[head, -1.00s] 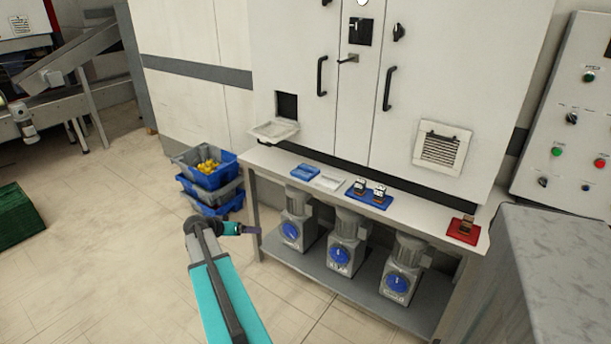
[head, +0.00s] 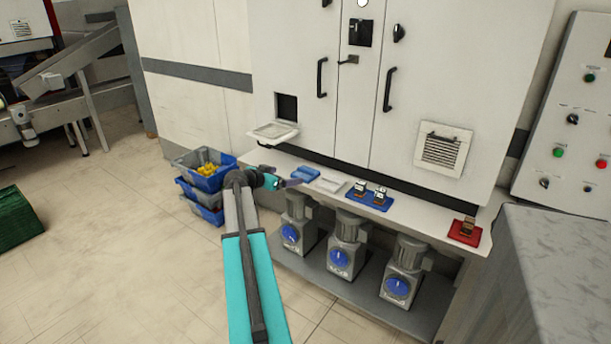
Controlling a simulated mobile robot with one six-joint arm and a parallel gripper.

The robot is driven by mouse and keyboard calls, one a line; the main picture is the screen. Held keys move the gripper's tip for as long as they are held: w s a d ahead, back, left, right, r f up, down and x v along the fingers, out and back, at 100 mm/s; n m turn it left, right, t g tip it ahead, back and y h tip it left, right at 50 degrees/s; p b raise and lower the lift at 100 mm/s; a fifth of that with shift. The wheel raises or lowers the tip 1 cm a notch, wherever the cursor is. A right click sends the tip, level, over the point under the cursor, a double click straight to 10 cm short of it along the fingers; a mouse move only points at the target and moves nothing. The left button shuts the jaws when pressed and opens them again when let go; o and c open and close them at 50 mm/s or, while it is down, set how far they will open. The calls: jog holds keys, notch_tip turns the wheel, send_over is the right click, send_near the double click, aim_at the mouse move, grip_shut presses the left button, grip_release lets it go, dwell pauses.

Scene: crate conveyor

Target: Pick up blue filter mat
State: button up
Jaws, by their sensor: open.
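The blue filter mat (head: 307,173) lies flat on the narrow bench at the foot of the white cabinet, at the bench's left part. A white mat (head: 329,184) lies just to its right. My gripper (head: 296,183) is at the end of my teal and grey arm, just left of the blue mat and close to it. It is open and empty. I cannot tell from this view how high it is above the bench.
A blue tray (head: 368,201) with two small devices and a red tray (head: 464,233) stand further right on the bench (head: 415,216). A white chute (head: 274,131) juts from the cabinet behind my gripper. Stacked crates (head: 206,187) stand left; motors (head: 343,258) sit below.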

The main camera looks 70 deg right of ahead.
send_near(305, 172)
jog(key=shift+p+x, duration=0.4)
jog(key=shift+x, duration=1.35)
jog(key=shift+f, duration=0.15)
jog(key=shift+p+x, duration=0.5)
jog(key=shift+x, duration=2.05)
jog(key=shift+w, duration=0.1)
jog(key=c, duration=1.1)
